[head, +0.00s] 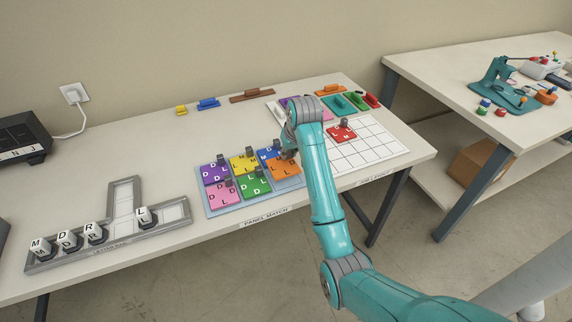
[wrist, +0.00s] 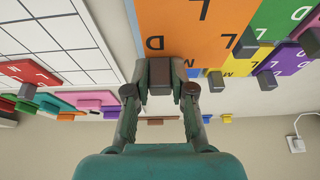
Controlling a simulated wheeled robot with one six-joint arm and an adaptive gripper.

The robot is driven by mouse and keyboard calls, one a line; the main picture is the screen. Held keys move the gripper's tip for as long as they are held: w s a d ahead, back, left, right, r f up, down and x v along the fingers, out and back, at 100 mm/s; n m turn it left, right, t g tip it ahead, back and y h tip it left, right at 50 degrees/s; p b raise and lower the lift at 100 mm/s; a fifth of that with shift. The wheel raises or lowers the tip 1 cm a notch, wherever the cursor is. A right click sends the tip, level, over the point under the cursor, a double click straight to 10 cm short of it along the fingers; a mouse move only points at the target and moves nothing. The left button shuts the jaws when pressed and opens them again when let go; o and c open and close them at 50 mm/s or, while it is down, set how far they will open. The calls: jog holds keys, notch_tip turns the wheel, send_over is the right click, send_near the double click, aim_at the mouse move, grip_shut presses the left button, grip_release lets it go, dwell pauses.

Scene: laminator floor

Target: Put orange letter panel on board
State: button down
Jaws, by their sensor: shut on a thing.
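The orange letter panel (head: 286,168) sits at the front right of the blue tray (head: 262,197) with other letter panels. It also shows in the wrist view (wrist: 190,28), with letters L and D on it. My gripper (wrist: 160,75) is shut on the dark knob of the orange panel. In the head view my gripper (head: 289,154) is over the panel and partly hidden by my arm. The white grid board (head: 374,150) is to the right, with a red letter panel (head: 341,134) on it. My arm hides part of the board's left side.
Purple (head: 214,173), yellow, blue, pink and green (head: 255,184) panels stand close beside the orange one. Coloured pieces lie along the table's back. A grey letter rack (head: 118,235) with lettered cubes is at left. Board squares right of the red panel are clear.

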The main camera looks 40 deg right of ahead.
aim_at(290, 159)
jog(key=shift+d+f, duration=0.1)
jog(key=shift+f, duration=2.05)
jog(key=shift+f, duration=0.1)
jog(key=c, duration=1)
grip_release()
